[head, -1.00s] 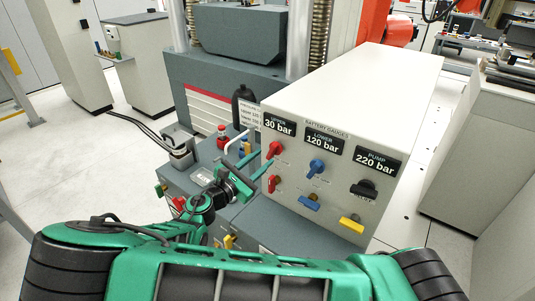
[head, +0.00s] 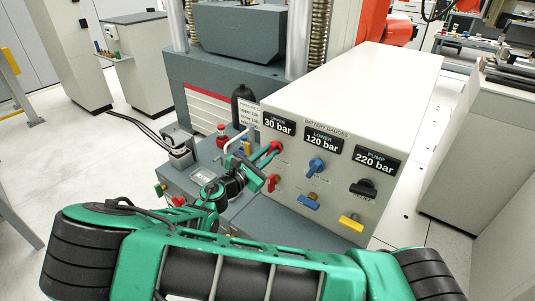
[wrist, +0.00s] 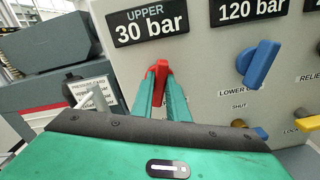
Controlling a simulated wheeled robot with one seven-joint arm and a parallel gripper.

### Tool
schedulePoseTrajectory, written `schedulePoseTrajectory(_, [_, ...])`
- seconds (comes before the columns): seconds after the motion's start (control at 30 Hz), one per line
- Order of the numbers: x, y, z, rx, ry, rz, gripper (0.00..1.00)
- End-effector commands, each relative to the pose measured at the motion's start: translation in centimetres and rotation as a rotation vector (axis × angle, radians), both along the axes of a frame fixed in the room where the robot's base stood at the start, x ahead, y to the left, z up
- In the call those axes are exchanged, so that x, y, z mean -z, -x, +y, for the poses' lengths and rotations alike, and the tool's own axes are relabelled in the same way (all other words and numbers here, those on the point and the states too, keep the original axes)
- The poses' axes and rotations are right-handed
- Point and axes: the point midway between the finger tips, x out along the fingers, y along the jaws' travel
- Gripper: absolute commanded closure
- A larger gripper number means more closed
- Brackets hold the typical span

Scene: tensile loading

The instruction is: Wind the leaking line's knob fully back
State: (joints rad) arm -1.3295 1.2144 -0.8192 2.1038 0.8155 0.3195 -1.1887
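The upper red knob (head: 275,147) sits on the white panel under the gauge reading UPPER 30 bar (head: 279,124). In the wrist view the knob (wrist: 161,73) stands between my two green fingertips, its top showing above them. My gripper (wrist: 162,92) has a finger against each side of the knob and looks shut on it; the fingertips partly hide its lower part. The lower gauge (head: 322,140) reads 120 bar, with a blue knob (head: 316,166) below it. The pump gauge (head: 376,160) reads 220 bar, with a black knob (head: 362,188) below it.
A smaller red handle (head: 272,183), a blue handle (head: 308,201) and a yellow handle (head: 351,223) sit lower on the panel. A pressure card (head: 248,112) and a bent pale handle (head: 236,140) stand just left of the panel. Grey machinery lies behind.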

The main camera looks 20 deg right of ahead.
Motion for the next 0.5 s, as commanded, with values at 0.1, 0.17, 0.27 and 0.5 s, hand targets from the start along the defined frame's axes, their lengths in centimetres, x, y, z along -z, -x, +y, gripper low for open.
schedulePoseTrajectory(0.1, [-0.04, -0.05, 0.03, -0.001, -0.004, -0.006, 1.0])
schedulePoseTrajectory(0.17, [-0.05, -0.04, 0.03, -0.001, -0.009, -0.013, 1.0])
schedulePoseTrajectory(0.27, [-0.08, -0.05, 0.0, -0.001, -0.025, -0.037, 1.0])
schedulePoseTrajectory(0.5, [-0.04, 0.01, -0.07, 0.0, -0.108, -0.151, 1.0])
